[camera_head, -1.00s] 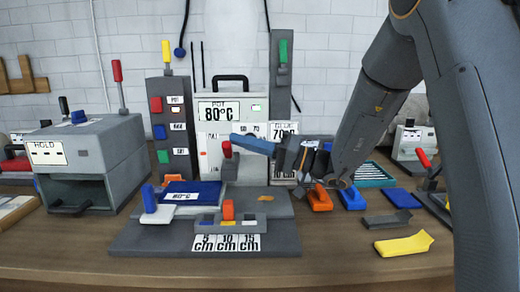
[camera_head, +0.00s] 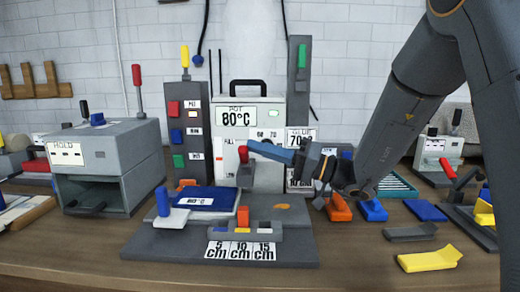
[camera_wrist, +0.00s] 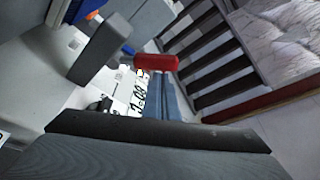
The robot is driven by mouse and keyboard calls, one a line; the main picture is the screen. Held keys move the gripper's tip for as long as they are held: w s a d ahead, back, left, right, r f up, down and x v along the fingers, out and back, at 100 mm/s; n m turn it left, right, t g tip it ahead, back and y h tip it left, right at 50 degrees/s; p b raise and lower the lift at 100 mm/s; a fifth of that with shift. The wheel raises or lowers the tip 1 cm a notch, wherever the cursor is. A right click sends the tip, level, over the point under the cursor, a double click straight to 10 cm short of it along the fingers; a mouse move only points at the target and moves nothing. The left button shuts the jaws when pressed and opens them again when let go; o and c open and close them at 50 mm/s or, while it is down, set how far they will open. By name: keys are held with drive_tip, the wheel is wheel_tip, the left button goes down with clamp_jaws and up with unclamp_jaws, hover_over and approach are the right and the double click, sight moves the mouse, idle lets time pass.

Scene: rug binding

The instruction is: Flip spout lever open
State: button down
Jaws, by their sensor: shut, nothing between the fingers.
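The spout lever has a red handle (camera_head: 243,154). It stands upright on a grey block (camera_head: 246,176) at the front of the glue pot (camera_head: 262,110), a pale box marked 80°C. My gripper (camera_head: 252,144) has long blue fingers, shut and empty. They reach in from the right, with their tips at the top of the red handle. In the wrist view the red handle (camera_wrist: 155,62) lies across the ends of the blue fingers (camera_wrist: 160,88). I cannot tell whether they touch.
A grey base plate (camera_head: 180,246) with a blue pad (camera_head: 212,199) and several small levers lies below. A grey oven-like box (camera_head: 110,160) stands at left. A tall grey post (camera_head: 298,80) rises behind. Orange, blue and yellow pieces (camera_head: 430,260) lie at right.

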drive_tip(key=b+v, duration=0.3)
drive_tip(key=v, duration=0.7)
drive_tip(key=shift+b, duration=0.4)
drive_tip(key=shift+f, duration=0.1)
